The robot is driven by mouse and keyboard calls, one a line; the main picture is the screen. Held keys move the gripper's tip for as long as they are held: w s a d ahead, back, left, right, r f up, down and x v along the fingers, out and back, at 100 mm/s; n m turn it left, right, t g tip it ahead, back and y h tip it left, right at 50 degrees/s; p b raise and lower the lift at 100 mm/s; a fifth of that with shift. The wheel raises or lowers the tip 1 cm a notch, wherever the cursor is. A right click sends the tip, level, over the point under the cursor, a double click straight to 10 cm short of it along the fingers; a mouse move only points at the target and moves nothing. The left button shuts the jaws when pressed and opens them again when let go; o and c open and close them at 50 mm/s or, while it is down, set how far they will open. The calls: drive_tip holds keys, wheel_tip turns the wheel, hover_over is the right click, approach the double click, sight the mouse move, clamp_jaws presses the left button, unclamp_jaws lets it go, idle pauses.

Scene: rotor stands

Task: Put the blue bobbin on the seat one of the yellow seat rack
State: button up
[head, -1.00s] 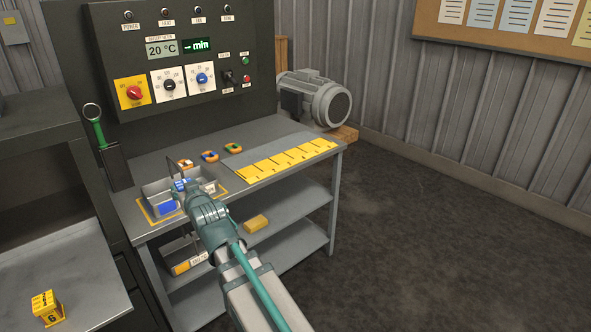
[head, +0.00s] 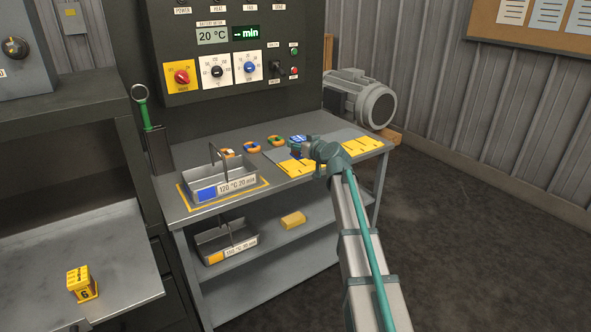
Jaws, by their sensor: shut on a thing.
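My gripper (head: 300,148) is over the left part of the yellow strip of seats (head: 361,147) on the bench. It is shut on a small blue thing, which I take to be the blue bobbin (head: 297,138). The fingers and wrist hide much of it. The yellow strip lies along the front of a grey plate (head: 345,133), and dark lines divide it into several places. My gripper and arm cover part of the strip. I cannot tell which seat is under the bobbin, nor whether the bobbin touches the strip.
A grey handled tray (head: 222,185) with a blue-marked label stands at the bench's left. Three small orange-coloured parts lie behind: one with white (head: 227,152), one blue (head: 251,147), one green (head: 276,141). A motor (head: 362,98) stands at the right.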

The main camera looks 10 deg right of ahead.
drive_tip(key=shift+w+a+r+n+y, duration=0.15)
drive_tip(key=shift+w+r+n+y, duration=0.1)
drive_tip(key=shift+w, duration=0.25)
drive_tip(key=shift+w+a+r+n+y, duration=0.15)
drive_tip(key=shift+w+r+n+y, duration=0.1)
drive_tip(key=shift+w, duration=0.2)
drive_tip(key=w+f, duration=0.3)
drive_tip(key=w, duration=0.1)
drive_tip(key=w+f+p, duration=0.1)
drive_tip(key=w+f, duration=0.2)
drive_tip(key=w, duration=0.1)
drive_tip(key=w+f+p, duration=0.1)
drive_tip(key=w+f, duration=0.2)
drive_tip(key=w, duration=0.2)
drive_tip(key=shift+w+d+f, duration=0.1)
drive_tip(key=f, duration=0.3)
drive_tip(key=shift+w+p, duration=0.25)
drive_tip(key=shift+p, duration=0.1)
drive_tip(key=shift+f, duration=0.4)
drive_tip(key=shift+f, duration=0.15)
drive_tip(key=o, duration=1.4)
drive_tip(key=shift+r, duration=0.2)
